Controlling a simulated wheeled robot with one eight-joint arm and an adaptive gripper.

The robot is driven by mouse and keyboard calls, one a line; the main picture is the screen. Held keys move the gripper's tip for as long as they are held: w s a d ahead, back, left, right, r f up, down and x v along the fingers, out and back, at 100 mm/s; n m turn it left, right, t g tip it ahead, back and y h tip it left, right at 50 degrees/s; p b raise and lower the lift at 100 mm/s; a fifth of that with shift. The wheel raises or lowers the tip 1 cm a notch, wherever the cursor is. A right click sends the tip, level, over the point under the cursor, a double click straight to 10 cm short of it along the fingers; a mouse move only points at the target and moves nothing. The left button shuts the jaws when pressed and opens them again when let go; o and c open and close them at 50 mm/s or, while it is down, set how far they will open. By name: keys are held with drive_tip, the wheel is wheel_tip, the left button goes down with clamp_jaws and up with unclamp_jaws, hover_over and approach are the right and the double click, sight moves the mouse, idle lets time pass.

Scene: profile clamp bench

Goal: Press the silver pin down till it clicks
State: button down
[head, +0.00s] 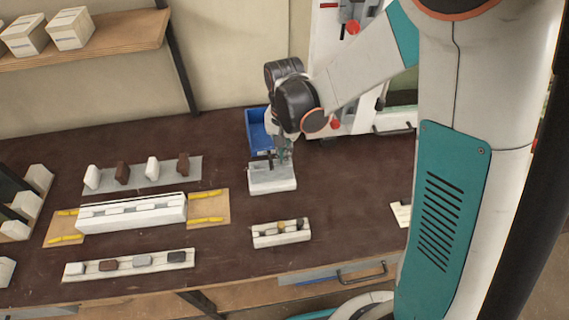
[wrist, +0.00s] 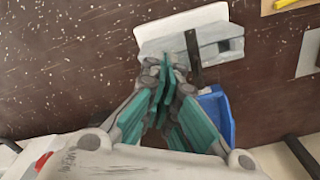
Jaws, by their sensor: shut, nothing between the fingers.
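My gripper (head: 284,157) is shut and points down over a white block with a grey top (head: 272,184) on the brown bench. In the wrist view, the fingertips (wrist: 164,68) are together at the near edge of this block (wrist: 165,30). A dark bar (wrist: 193,55) crosses the block beside the fingertips, and a grey raised piece (wrist: 222,47) lies beyond it. I cannot make out the silver pin; the fingers may hide it. I cannot tell whether the fingertips touch the block.
A blue bin (head: 257,131) stands behind the block. A small holder with several pieces (head: 281,234) is in front. A long white fixture (head: 130,216) on a wooden board and a strip of pieces (head: 128,265) are at left. Bare bench lies right of the block.

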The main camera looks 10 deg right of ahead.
idle(0.5)
drive_tip(key=shift+r+p, duration=2.2)
drive_tip(key=shift+r, duration=1.2)
drive_tip(key=shift+s+d+r, duration=0.1)
drive_tip(key=shift+d+r, duration=0.1)
drive_tip(key=shift+r, duration=0.05)
drive_tip(key=s+d+r+n+t+b, duration=0.3)
drive_tip(key=s+d+b, duration=0.1)
drive_tip(key=s, duration=0.4)
drive_tip(key=s+d+r+n+t+b, duration=0.3)
drive_tip(key=s+d, duration=0.3)
drive_tip(key=s, duration=0.2)
drive_tip(key=shift+d+r+t+b, duration=0.15)
drive_tip(key=shift+r+t+b, duration=0.4)
drive_tip(key=shift+t, duration=0.05)
